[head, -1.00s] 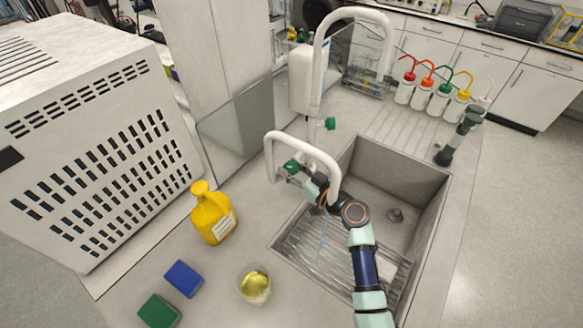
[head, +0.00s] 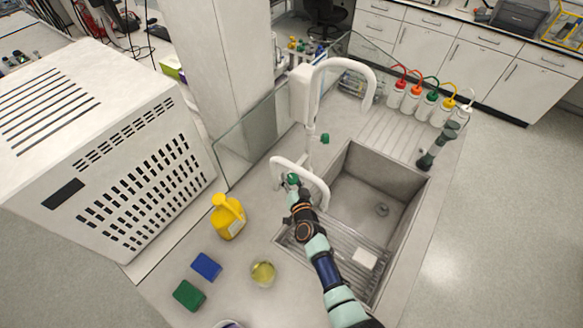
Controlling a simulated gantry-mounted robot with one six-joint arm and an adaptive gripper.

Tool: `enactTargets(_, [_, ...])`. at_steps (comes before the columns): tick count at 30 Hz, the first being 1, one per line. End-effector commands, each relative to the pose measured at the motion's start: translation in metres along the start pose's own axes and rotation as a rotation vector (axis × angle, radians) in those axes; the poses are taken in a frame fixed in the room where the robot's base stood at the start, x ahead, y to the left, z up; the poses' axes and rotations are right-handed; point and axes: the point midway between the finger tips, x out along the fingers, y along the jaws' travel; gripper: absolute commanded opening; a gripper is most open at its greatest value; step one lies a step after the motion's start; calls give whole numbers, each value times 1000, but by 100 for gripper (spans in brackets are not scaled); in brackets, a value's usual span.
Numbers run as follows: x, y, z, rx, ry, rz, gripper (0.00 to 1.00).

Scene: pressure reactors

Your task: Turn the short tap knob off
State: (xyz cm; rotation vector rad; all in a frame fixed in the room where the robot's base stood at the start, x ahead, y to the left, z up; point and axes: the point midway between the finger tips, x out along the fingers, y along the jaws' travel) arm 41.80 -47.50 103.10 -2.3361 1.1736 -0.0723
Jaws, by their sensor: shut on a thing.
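The short white tap (head: 312,180) arches over the near-left edge of the sink. Its green knob (head: 292,179) is at the tap's left base. My gripper (head: 294,188) is at this knob, shut on it, with my arm reaching up from the lower right. The fingers are small and partly hidden by my wrist. The taller white tap (head: 345,64) stands behind with its own green knob (head: 325,138). I cannot see a water stream under the short tap; my arm covers part of that space.
The grey sink (head: 405,205) lies right of my wrist, with a ribbed drainer and a white block (head: 364,258). A glass panel (head: 245,143) is behind.

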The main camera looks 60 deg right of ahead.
Motion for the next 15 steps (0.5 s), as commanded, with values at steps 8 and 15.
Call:
enactTargets(8, [0,-2,-3,46,0,60,9])
enactTargets(15, [1,0,0,55,2,72,9])
